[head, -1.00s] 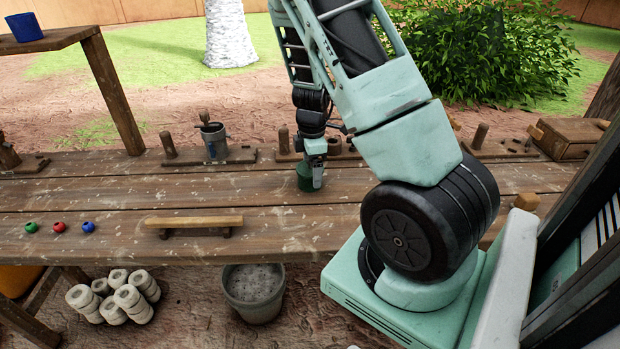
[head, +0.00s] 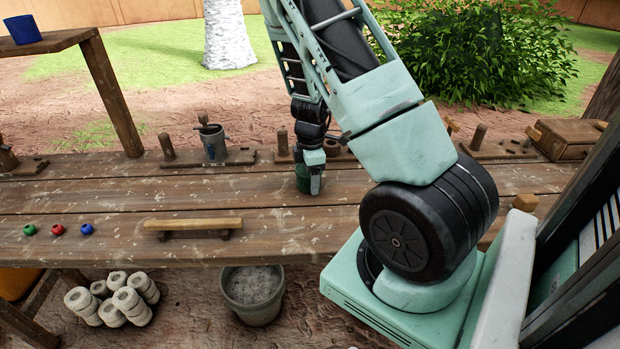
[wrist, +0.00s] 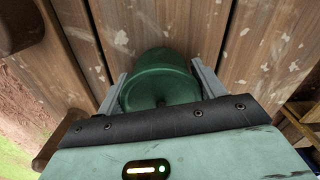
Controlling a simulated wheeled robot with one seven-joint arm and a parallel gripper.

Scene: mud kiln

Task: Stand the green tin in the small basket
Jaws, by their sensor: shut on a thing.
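The green tin (head: 302,180) is at the middle of the long plank table, partly hidden by my gripper (head: 312,182). In the wrist view the round green tin (wrist: 160,72) lies between the two grey fingers of my gripper (wrist: 160,84), which is shut on it. The tin looks upright and at or very near the tabletop; I cannot tell whether it touches. I cannot make out a small basket in either view.
Behind the tin stand wooden peg stands and a grey mug (head: 213,143). A low wooden rail (head: 193,224) and three small coloured balls (head: 58,230) lie at the front left. A blue container (head: 23,29) sits on a raised shelf. Bare planks lie left of the tin.

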